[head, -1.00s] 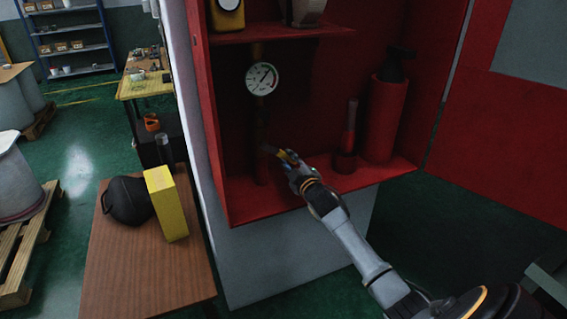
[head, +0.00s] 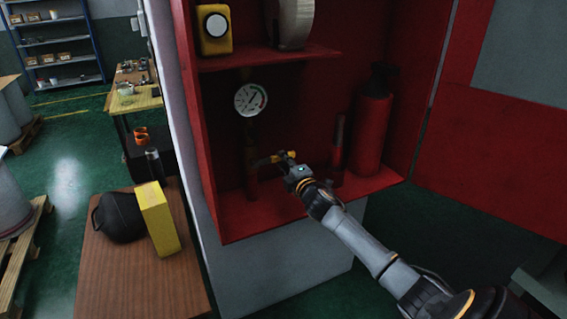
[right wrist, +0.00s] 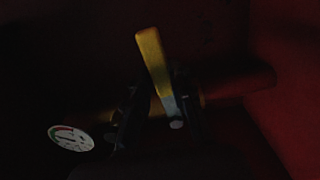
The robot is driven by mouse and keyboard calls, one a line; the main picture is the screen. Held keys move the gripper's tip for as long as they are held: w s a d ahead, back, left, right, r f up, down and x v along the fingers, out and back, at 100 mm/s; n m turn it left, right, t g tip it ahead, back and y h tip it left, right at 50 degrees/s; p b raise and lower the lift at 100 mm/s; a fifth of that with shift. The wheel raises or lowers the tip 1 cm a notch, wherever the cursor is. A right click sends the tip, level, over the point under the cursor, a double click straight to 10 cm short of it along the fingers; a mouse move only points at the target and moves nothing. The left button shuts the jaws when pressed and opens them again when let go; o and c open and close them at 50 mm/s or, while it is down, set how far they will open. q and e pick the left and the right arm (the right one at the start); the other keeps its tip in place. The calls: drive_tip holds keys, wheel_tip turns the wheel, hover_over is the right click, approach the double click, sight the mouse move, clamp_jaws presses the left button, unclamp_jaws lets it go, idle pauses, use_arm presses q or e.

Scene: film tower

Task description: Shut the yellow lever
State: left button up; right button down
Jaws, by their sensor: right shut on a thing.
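The yellow lever (right wrist: 157,66) shows in the right wrist view, its lower part between the dark fingers of my right gripper (right wrist: 160,118). In the head view a bit of the yellow lever (head: 264,161) shows beside the pipe (head: 251,170), below the round gauge (head: 250,99). My right gripper (head: 279,160) is there, inside the red cabinet, shut on the lever. The gauge also shows at lower left in the right wrist view (right wrist: 71,138). The wrist view is dark, so the exact finger contact is hard to see. My left gripper is not in view.
The red cabinet (head: 230,226) is open, its door (head: 490,150) swung to the right. A red extinguisher (head: 371,130) and a slim red cylinder (head: 338,150) stand right of the gripper. A shelf (head: 270,58) is above. A brown table (head: 130,285) stands at left.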

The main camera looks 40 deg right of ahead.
drive_tip(key=shift+r, duration=0.1)
idle(0.3)
drive_tip(key=c, duration=1.2)
unclamp_jaws()
drive_tip(key=shift+o, duration=0.2)
drive_tip(key=v, duration=1.2)
drive_tip(key=shift+a, duration=0.1)
